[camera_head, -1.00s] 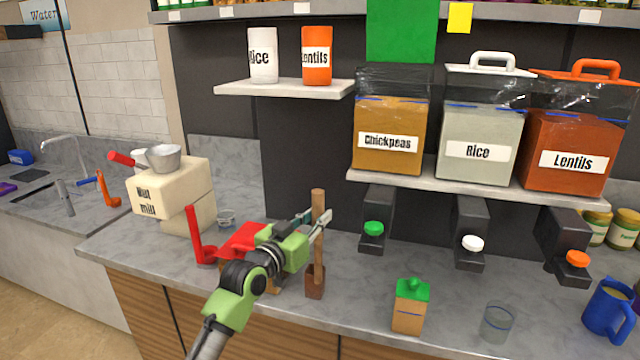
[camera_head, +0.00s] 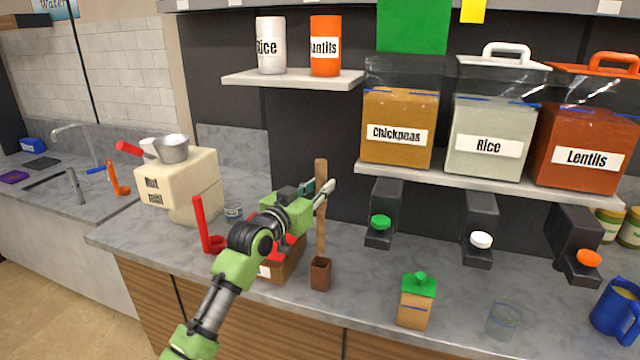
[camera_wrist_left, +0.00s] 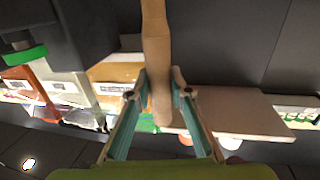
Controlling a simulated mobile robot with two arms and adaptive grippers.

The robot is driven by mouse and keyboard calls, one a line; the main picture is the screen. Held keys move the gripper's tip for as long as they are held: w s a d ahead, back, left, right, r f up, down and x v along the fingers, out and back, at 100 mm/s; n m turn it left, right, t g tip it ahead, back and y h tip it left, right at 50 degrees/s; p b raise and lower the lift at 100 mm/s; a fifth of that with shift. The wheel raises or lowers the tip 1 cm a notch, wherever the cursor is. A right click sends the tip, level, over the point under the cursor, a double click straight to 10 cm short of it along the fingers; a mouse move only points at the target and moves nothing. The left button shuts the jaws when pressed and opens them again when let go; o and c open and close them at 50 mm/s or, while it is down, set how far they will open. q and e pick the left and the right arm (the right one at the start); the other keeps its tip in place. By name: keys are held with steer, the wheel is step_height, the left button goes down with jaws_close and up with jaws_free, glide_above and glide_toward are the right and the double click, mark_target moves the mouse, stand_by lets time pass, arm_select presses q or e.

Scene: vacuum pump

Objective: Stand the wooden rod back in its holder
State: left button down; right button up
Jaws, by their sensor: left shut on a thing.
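The wooden rod (camera_head: 321,222) stands nearly upright above the counter. My left gripper (camera_head: 323,190) is shut on its upper part; the rod's top shows above the fingers. The holder, a small brown square cup (camera_head: 320,275), stands on the counter directly below the rod. The rod's lower end lines up with the cup's mouth; I cannot tell whether it is inside or just above or behind it. In the left wrist view the rod (camera_wrist_left: 156,50) runs between both fingers (camera_wrist_left: 158,92). My right gripper is not in view.
A brown box with red parts (camera_head: 285,262) sits left of the holder, partly behind my arm. A red-handled tool (camera_head: 205,228) and the nut mill (camera_head: 180,185) stand further left. A green-capped carton (camera_head: 416,303) stands at right. Dispensers (camera_head: 384,212) hang behind.

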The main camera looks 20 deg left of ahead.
mark_target(319, 224)
arm_select(q)
steer(key=shift+f+b, duration=0.8)
steer(key=shift+f, duration=0.8)
steer(key=shift+f+b, duration=1.05)
steer(key=shift+f, duration=0.65)
steer(key=shift+f+b, duration=1.2)
steer(key=shift+f, duration=0.75)
steer(key=c, duration=1.8)
jaws_free()
steer(key=shift+o, duration=0.2)
steer(key=shift+s, duration=0.1)
steer(key=v, duration=1.1)
steer(key=shift+s+a, duration=0.2)
steer(key=shift+s, duration=0.2)
